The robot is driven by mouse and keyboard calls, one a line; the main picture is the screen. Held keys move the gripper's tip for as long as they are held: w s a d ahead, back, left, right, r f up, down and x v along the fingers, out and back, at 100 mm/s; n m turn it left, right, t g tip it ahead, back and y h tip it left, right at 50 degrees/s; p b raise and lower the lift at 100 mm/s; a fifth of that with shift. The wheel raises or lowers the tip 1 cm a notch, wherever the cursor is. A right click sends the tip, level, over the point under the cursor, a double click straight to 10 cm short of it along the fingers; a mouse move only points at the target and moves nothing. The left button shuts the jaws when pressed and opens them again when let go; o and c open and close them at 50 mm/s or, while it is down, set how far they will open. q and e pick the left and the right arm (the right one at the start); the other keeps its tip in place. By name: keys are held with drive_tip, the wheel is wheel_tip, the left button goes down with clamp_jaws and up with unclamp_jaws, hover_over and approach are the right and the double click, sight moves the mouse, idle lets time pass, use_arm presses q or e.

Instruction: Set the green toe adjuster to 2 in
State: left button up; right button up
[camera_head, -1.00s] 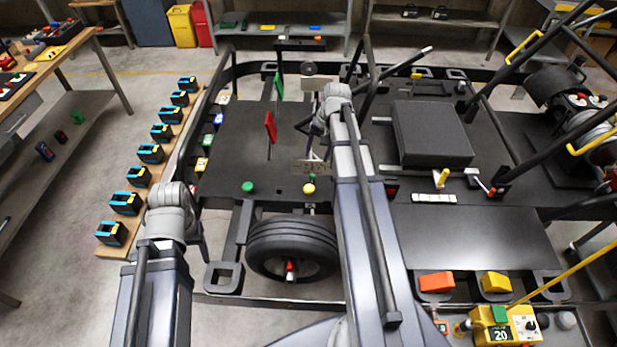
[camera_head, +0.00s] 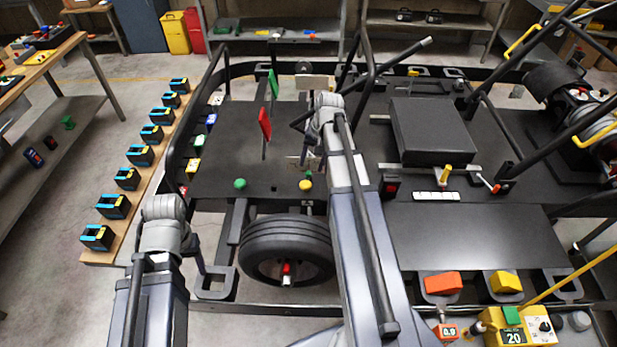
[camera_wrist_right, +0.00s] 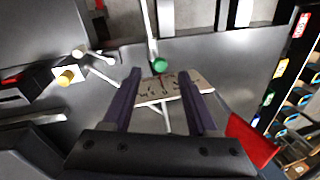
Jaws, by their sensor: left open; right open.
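A green knob (camera_wrist_right: 160,65) sits at the end of a light rod in the right wrist view, beside a pale plate with numbers (camera_wrist_right: 165,92). In the head view the plate (camera_head: 303,162) stands on the dark kart floor, with a small green piece (camera_head: 308,174) just in front, partly hard to make out. My right gripper (camera_wrist_right: 160,76) is open, its fingers either side of the plate in the picture and the knob just beyond the tips; contact cannot be told. In the head view the right gripper (camera_head: 311,140) is partly hidden by its arm. My left gripper (camera_head: 200,260) is low at the left, left of the wheel.
A round green knob (camera_head: 240,184) and a yellow knob (camera_head: 305,185) lie nearby. A wheel (camera_head: 287,250) is in front. A small display (camera_head: 448,331) reads 0.9. A bench with several black-and-blue blocks (camera_head: 140,155) is left.

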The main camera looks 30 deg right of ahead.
sight(309, 172)
drive_tip(key=f+b, duration=0.1)
drive_tip(key=f, duration=0.1)
drive_tip(key=f+b, duration=0.4)
drive_tip(key=shift+w+a+f, duration=0.15)
drive_tip(key=shift+w+a, duration=0.25)
clamp_jaws()
idle(1.1)
